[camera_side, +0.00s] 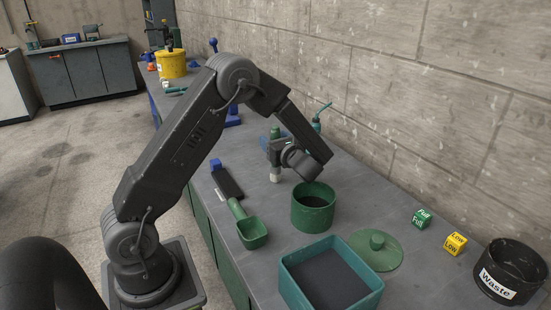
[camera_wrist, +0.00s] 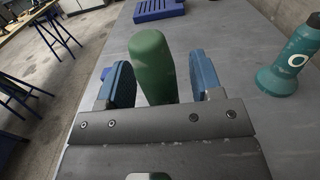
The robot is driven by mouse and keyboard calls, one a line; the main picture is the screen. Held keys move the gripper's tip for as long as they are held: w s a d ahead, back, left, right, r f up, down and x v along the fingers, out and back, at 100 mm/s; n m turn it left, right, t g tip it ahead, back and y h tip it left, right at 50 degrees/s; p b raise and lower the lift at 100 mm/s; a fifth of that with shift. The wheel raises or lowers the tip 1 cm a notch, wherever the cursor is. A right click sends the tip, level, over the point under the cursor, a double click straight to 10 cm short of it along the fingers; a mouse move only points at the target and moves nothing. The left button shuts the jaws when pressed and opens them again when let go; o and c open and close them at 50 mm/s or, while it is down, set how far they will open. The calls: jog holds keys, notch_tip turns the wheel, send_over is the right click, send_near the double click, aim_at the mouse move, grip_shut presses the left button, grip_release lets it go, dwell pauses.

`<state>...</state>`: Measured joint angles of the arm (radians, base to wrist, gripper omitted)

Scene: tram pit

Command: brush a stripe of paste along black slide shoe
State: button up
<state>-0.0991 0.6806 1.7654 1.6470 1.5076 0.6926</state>
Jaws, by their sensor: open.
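A brush with a green handle (camera_wrist: 152,62) is between the two blue fingers of my open gripper (camera_wrist: 152,85) in the wrist view. A gap shows between the handle and the right finger; the left side is closer. In the side view my gripper (camera_side: 276,146) is around the upright brush, whose pale tip (camera_side: 275,177) points down at or near the bench top. The black slide shoe (camera_side: 229,184) appears to be the dark bar lying left of the brush, with a blue block at its far end. A green pot (camera_side: 313,218) with dark contents stands front right of the brush.
A green scoop (camera_side: 250,231) lies before the shoe. A teal tray (camera_side: 302,300), green lid (camera_side: 390,257), Full and Low cubes (camera_side: 422,219) and black Waste bin (camera_side: 505,285) fill the front right. A teal bottle (camera_wrist: 285,68) stands right of my gripper, near the wall.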

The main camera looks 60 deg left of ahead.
jog(key=shift+a, duration=0.6)
grip_shut()
